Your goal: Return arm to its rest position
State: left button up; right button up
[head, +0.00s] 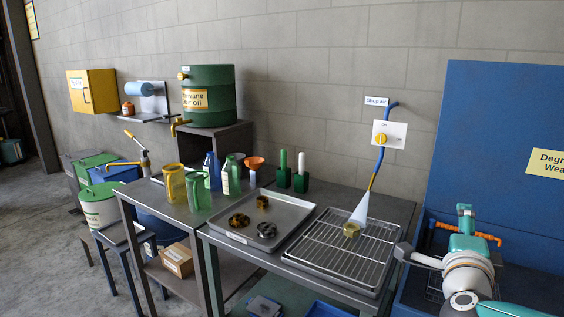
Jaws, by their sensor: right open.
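My right arm (468,275) comes in at the lower right, with teal and pale grey links. My right gripper (465,212) is at its upper end, small and seen partly end-on, in front of the blue degreaser cabinet. It is open, and I see nothing held in it. It is apart from the wire rack (325,262) and from the brass part (351,230) lying on that rack. My left gripper is not in view.
A blue and yellow shop-air hose (376,170) hangs above the rack, with a pale cone below it at the brass part. A grey tray (283,210) holds several small parts. An orange pipe (484,235) runs behind my right gripper. Jugs and bottles stand left.

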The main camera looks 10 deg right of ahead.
jog(key=w+a+f+n+g+y+p, duration=0.1)
jog(key=w+a+f+n+y, duration=0.25)
jog(key=f, duration=0.65)
jog(key=s+a+f+n+g+y+p, duration=0.1)
jog(key=a+f+n+y, duration=0.2)
jog(key=a+f+n, duration=0.45)
jog(key=w+a+f+n+g+y+p, duration=0.1)
jog(key=w+a+f+n+g+y, duration=0.15)
jog(key=f, duration=0.95)
jog(key=s+a+f+n+g+y+p, duration=0.1)
jog(key=s+a+f+n+g, duration=0.3)
jog(key=s+f, duration=0.6)
jog(key=s+a+f+n+g+y+p, duration=0.1)
jog(key=s+a+f+n+g+y, duration=0.3)
jog(key=s+a+f, duration=0.5)
jog(key=s+f+g, duration=0.1)
jog(key=s, duration=0.3)
jog(key=shift+s+n+y, duration=0.3)
jog(key=shift+s+n, duration=0.05)
jog(key=shift+s, duration=0.05)
